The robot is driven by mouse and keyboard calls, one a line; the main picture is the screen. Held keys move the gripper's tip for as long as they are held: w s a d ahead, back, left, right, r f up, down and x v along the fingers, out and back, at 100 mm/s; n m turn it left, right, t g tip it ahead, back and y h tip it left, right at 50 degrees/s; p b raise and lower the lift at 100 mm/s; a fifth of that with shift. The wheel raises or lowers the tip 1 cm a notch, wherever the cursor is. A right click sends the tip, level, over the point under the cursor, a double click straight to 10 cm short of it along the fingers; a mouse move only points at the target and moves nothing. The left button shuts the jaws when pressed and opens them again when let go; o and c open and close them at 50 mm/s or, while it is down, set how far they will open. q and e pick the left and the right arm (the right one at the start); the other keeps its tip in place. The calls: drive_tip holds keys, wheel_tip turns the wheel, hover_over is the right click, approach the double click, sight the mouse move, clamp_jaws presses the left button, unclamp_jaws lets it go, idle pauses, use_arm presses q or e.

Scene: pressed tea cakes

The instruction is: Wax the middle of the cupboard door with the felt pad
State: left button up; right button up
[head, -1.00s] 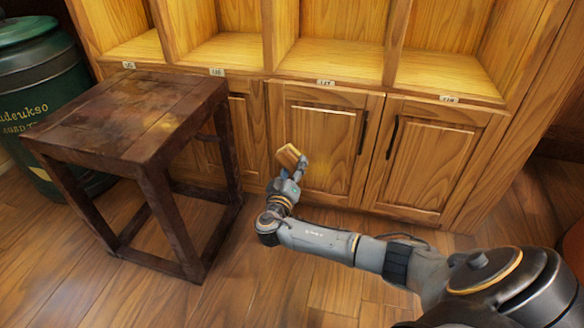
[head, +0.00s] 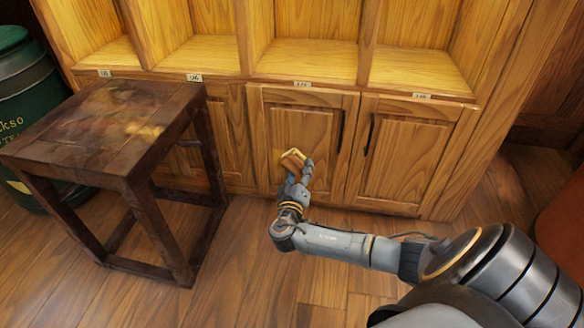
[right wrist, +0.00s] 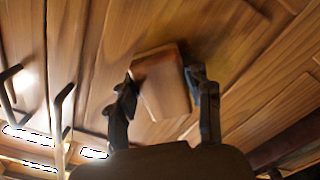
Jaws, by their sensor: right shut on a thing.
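The felt pad (head: 293,159) is a small brown block with a yellowish edge in the head view. My right gripper (head: 299,170) is shut on it, and in the right wrist view the pad (right wrist: 163,84) sits between the two dark fingers. The cupboard door (head: 305,123) is wooden with a recessed panel and a dark handle on its right side. The pad is in front of this panel, a little left of and below its middle. I cannot tell whether it touches the wood. My left gripper is not in view.
A dark wooden stool (head: 120,135) stands at the left, close to the cupboard. A second door (head: 405,155) with a dark handle (head: 368,134) is to the right. Empty open shelves (head: 300,60) are above. A green canister (head: 25,100) stands at the far left.

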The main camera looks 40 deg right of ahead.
sight(286, 163)
drive_tip(key=shift+s+d+r+p, duration=0.1)
drive_tip(key=shift+s+d+p, duration=0.45)
drive_tip(key=shift+s+d, duration=1.05)
drive_tip(key=shift+r+p, duration=0.65)
drive_tip(key=shift+r, duration=0.1)
drive_tip(key=shift+a+r+p, duration=0.1)
drive_tip(key=shift+r+p, duration=0.4)
drive_tip(key=shift+r, duration=0.15)
drive_tip(key=shift+a, duration=0.1)
drive_tip(key=shift+w+a+f+b, duration=0.2)
drive_tip(key=shift+w+a+b, duration=0.2)
drive_tip(key=shift+w+a, duration=0.05)
drive_tip(key=shift+w+a+b, duration=0.55)
drive_tip(key=shift+w+a, duration=0.45)
drive_tip(key=shift+w, duration=0.1)
drive_tip(key=shift+w+a+b, duration=0.8)
drive_tip(key=shift+w+a, duration=0.1)
drive_tip(key=shift+w, duration=0.2)
drive_tip(key=shift+w+a, duration=0.3)
drive_tip(key=shift+w, duration=0.1)
drive_tip(key=shift+w+a+b, duration=0.8)
drive_tip(key=shift+w+b, duration=0.2)
drive_tip(key=shift+w+a+r, duration=0.1)
drive_tip(key=shift+w+a, duration=0.25)
drive_tip(key=shift+w, duration=0.2)
